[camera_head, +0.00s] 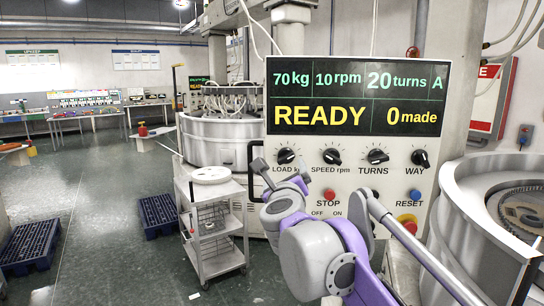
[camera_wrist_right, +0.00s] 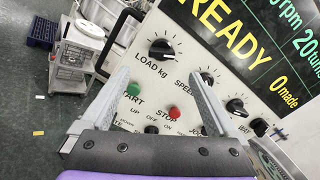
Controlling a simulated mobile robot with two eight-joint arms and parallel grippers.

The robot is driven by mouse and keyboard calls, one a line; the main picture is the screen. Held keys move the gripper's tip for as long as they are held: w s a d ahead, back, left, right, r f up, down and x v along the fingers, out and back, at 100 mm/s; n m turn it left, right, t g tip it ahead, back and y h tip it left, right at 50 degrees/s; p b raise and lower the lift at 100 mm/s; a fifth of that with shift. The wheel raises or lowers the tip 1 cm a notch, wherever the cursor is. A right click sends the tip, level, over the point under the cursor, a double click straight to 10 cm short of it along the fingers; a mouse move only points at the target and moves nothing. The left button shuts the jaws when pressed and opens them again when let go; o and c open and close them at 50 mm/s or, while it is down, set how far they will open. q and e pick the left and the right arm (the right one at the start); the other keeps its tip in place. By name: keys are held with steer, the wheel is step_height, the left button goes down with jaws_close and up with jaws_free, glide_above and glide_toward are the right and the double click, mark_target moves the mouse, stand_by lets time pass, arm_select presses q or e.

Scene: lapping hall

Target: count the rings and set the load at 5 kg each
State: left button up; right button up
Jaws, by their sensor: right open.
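The control panel's display (camera_head: 355,95) reads 70 kg, 10 rpm, 20 turns, A, READY and 0 made. The black LOAD kg knob (camera_head: 286,156) is at the left of the knob row; it also shows in the right wrist view (camera_wrist_right: 161,49). My right gripper (camera_head: 281,178) is open in front of the panel, just below the LOAD knob. In the right wrist view its empty fingers (camera_wrist_right: 158,76) are spread, with the knob beyond and between them. The round machine (camera_head: 475,185) at the right holds a toothed ring-like part (camera_head: 520,212); the rest is cut off. My left gripper is out of view.
SPEED (camera_head: 332,157), TURNS (camera_head: 377,156) and WAY (camera_head: 420,157) knobs sit right of LOAD. The red STOP button (camera_head: 329,194) and green START button (camera_wrist_right: 133,90) are below. A grey cart (camera_head: 217,267) stands left of the panel. Open floor lies farther left.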

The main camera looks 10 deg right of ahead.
mark_target(285, 158)
steer(key=p+x, duration=0.1)
steer(key=x, duration=0.9)
steer(key=shift+w+r+p, duration=0.1)
steer(key=shift+r+p, duration=0.05)
steer(key=shift+p, duration=0.2)
steer(key=c, duration=1.4)
